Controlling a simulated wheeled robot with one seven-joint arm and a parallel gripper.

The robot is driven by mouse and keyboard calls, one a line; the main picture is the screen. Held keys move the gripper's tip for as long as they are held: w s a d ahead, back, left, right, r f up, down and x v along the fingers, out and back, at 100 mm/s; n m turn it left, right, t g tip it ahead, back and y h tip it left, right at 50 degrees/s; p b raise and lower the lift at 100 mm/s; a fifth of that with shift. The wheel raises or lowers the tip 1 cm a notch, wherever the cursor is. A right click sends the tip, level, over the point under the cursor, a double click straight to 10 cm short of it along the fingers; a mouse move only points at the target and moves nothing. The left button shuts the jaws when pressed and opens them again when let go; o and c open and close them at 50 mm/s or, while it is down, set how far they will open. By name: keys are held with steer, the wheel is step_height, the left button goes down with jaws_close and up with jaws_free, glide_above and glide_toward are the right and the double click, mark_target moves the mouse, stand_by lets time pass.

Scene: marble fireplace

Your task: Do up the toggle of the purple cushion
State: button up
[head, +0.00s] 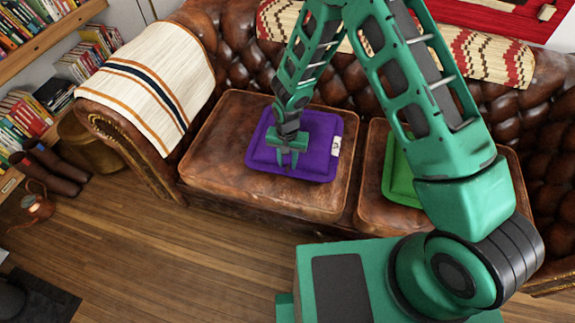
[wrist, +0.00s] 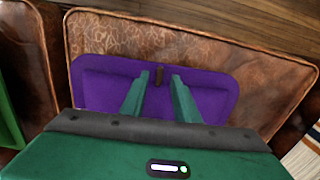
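The purple cushion (head: 318,130) lies flat on the left brown leather seat of the sofa, with a small white tag on its right side. In the wrist view the cushion (wrist: 215,78) has a small brown toggle (wrist: 160,75) near the middle of its edge. My gripper (head: 289,163) is over the cushion's near part. In the wrist view my gripper (wrist: 158,80) has its two green fingers apart, with the toggle showing in the gap near their tips. I cannot tell whether the fingers touch the cushion. The toggle cannot be made out in the head view.
A green cushion (head: 397,180) lies on the seat to the right, partly behind my arm. A striped blanket (head: 155,82) covers the left armrest. The tufted backrest rises behind the seats. Wooden floor (head: 130,245) is open in front, with a copper can (head: 37,205) at left.

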mark_target(288, 169)
step_height(288, 169, up, 8)
stand_by(0.4)
stand_by(0.3)
steer(key=s+d+r+m+h, duration=0.1)
steer(key=s+d+r, duration=0.1)
steer(key=d+r, duration=1)
steer(key=s+d+r, duration=0.3)
steer(key=d+r, duration=0.6)
steer(key=d, duration=0.4)
steer(key=s+d+r, duration=0.3)
steer(key=s+d, duration=0.1)
steer(key=s, duration=0.4)
steer(key=s+d+r+m, duration=0.1)
steer(key=s+d+r, duration=0.2)
steer(key=s, duration=0.5)
steer(key=s+d+r+m+y, duration=0.1)
steer(key=s+d+r, duration=0.3)
steer(key=s, duration=0.4)
steer(key=shift+s+d+r, duration=0.3)
